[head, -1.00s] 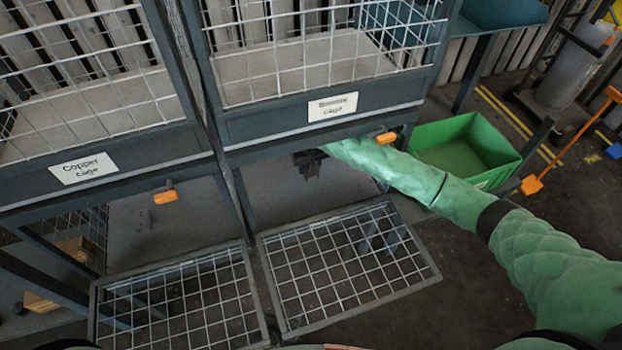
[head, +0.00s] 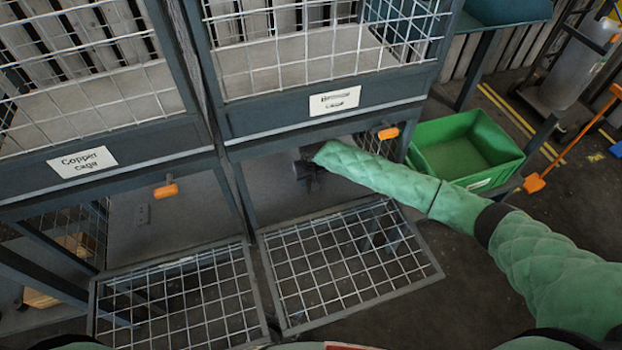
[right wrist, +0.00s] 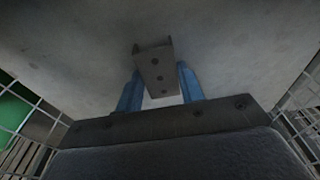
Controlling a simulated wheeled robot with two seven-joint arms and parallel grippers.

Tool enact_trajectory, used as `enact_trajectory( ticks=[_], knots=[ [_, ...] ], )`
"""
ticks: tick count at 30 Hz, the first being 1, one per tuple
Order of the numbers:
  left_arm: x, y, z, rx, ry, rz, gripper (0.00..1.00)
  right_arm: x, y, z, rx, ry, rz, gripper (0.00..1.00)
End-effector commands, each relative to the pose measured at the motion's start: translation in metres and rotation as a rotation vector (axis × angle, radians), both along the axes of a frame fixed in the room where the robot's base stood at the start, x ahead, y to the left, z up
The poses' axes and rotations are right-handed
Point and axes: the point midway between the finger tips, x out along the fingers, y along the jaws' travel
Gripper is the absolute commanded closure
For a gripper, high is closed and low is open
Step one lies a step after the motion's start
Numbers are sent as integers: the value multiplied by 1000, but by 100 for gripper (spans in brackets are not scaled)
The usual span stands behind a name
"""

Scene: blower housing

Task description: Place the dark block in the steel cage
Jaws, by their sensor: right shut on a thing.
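My right gripper (head: 308,176) is inside the lower right cage, beneath the cage with a blurred label; it looks small and dark at the end of my green-sleeved arm. In the right wrist view, its two blue fingers are shut on the dark block (right wrist: 156,70), a grey piece with several holes. Behind the block is a pale grey surface (right wrist: 80,50); I cannot tell whether the block touches it. The lower right cage's mesh door (head: 347,262) is folded down. No label reading "steel" is legible. My left gripper is out of view.
The upper left cage carries a "Copper cage" label (head: 82,162). Orange latches (head: 388,134) sit on the frames. A second mesh door (head: 182,300) is folded down at left. A green bin (head: 466,150) stands right of the cages.

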Motion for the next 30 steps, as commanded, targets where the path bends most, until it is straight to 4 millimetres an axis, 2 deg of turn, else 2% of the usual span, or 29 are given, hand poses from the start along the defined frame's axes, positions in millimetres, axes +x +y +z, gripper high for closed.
enact_trajectory(
  ticks=[3,4,7,17,30],
  knots=[
    [0,0,2,0,0,0,66,0,0,-1,1,0,0,90],
    [0,0,2,0,0,0,66,0,0,-2,1,0,0,60],
    [0,0,1,0,0,0,66,0,0,-2,0,0,0,40],
    [1,0,0,1,-1,1,66,0,0,-1,0,-1,0,40],
    [3,1,7,1,-1,0,66,-8,-2,58,1,-1,0,40]
  ],
)
